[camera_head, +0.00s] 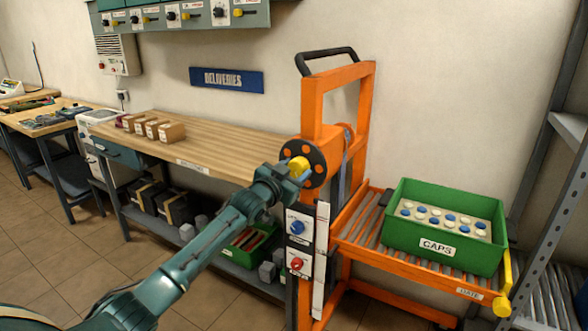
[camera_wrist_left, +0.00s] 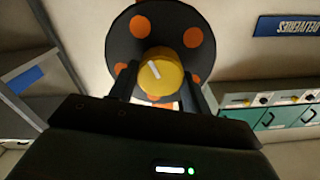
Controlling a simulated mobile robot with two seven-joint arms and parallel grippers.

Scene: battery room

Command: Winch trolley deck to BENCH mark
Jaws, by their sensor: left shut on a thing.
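The orange winch trolley (camera_head: 312,100) stands at the right end of the wooden bench (camera_head: 205,140). Its winch wheel is a black disc with orange spots (camera_head: 317,150), with a yellow knob (camera_head: 299,164) at its centre. My left gripper (camera_head: 296,174) is shut on this knob; the wrist view shows a finger on either side of the knob (camera_wrist_left: 162,78), its white line tilted. The roller deck (camera_head: 362,232) appears lower than the bench top. It carries a green CAPS crate (camera_head: 400,234). A pale upright strip (camera_head: 321,262) is on the post; no BENCH mark is legible. My right gripper is out of view.
Below the wheel are a blue knob (camera_head: 298,227) and a red knob (camera_head: 296,264). A yellow handle (camera_head: 503,305) is at the deck's gate end. Several small boxes stand on the bench. A grey rack (camera_head: 550,180) is at right. Floor shows at left.

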